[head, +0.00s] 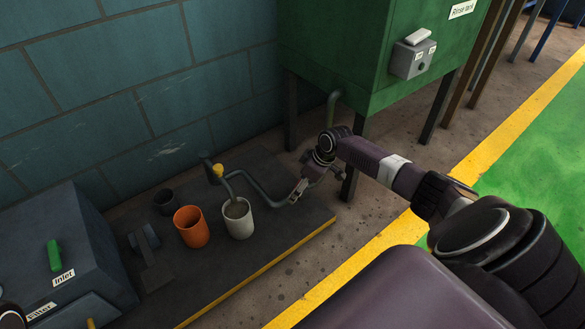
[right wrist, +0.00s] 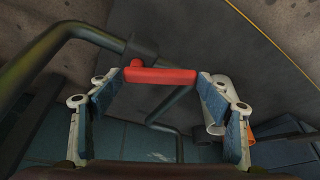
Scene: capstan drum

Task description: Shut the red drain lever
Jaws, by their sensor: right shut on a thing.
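The red drain lever (right wrist: 160,75) shows in the right wrist view as a short bar on a dark valve body (right wrist: 140,48) on the drain pipe (right wrist: 75,35). My right gripper (right wrist: 160,84) is shut on the lever, with one fingertip at each end of the bar. In the head view my right gripper (head: 304,181) is low beside the green tank (head: 345,50), at the pipe, and it hides the lever there. My left gripper is not in view.
The drain pipe (head: 267,191) bends toward a pale cup (head: 239,220) with grey contents. An orange cup (head: 191,227) and a dark cup (head: 165,202) stand nearby on the dark mat (head: 275,238). A dark box (head: 55,245) with a green handle is at left. Tank legs (head: 350,180) stand close to my right gripper.

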